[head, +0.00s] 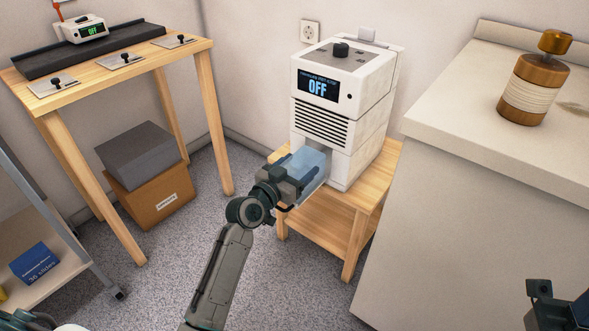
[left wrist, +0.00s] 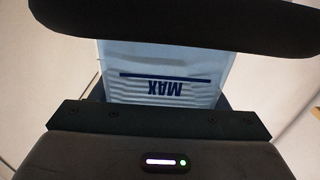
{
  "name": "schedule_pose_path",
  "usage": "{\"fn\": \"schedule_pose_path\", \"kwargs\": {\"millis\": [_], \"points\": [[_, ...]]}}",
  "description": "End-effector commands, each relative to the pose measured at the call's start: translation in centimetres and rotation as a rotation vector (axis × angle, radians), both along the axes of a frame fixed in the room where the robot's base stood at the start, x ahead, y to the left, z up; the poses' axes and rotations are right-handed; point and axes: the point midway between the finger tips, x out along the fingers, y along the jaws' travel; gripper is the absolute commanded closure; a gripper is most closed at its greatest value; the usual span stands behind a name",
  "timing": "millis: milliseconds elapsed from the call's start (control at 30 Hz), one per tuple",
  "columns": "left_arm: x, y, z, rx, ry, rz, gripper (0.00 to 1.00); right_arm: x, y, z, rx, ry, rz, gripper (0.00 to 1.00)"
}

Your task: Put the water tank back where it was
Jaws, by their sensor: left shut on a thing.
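The water tank (head: 309,162) is a translucent pale blue box at the lower front of a white machine (head: 350,148). The machine's display reads OFF. My left gripper (head: 296,178) is shut on the tank's outer end. The tank's far end meets the dark opening low in the machine's front; how deep it sits inside is hidden. In the left wrist view the tank (left wrist: 165,91) shows a dark line and the word MAX, upside down, between the dark fingers. Part of my right gripper (head: 556,302) shows at the lower right corner; its fingers cannot be made out clearly.
The machine stands on a small wooden table (head: 325,222). A white counter (head: 470,110) with a brown bottle (head: 528,92) is close on the right. A wooden bench (head: 130,70) stands at the left, with boxes beneath. A metal-framed shelf (head: 55,240) is at lower left.

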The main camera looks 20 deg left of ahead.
Motion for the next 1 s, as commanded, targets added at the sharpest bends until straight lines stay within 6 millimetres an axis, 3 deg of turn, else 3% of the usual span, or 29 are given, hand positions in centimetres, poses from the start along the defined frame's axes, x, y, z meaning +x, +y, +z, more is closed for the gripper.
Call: {"fn": "schedule_pose_path", "kwargs": {"millis": [200, 367, 400, 500, 867, 1000], "points": [[-0.1, -0.1, -0.1, 0.001, -0.001, -0.001, 0.71, -0.1, -0.1, 1.0, 0.013, -0.035, -0.002, 0.64], [-0.1, -0.1, -0.6, 0.002, -0.002, -0.001, 0.71, -0.5, 0.0, 0.3, 0.012, -0.027, -0.003, 0.64], [-0.1, -0.1, -0.4, 0.002, -0.002, -0.001, 0.24, -0.5, 0.0, 0.5, 0.012, -0.026, -0.003, 0.64], [-0.1, -0.1, -0.4, 0.002, -0.002, -0.001, 0.1, -0.4, 0.0, 0.5, 0.012, -0.025, -0.003, 0.64], [-0.2, 0.0, 0.1, 0.002, -0.001, -0.001, 0.1, -0.1, 0.0, 0.7, 0.011, -0.019, -0.002, 0.64], [-2.4, 0.8, -0.1, 0.006, 0.0, -0.001, 0.1, -0.1, 0.0, 0.9, 0.007, -0.023, -0.001, 0.64]]}}
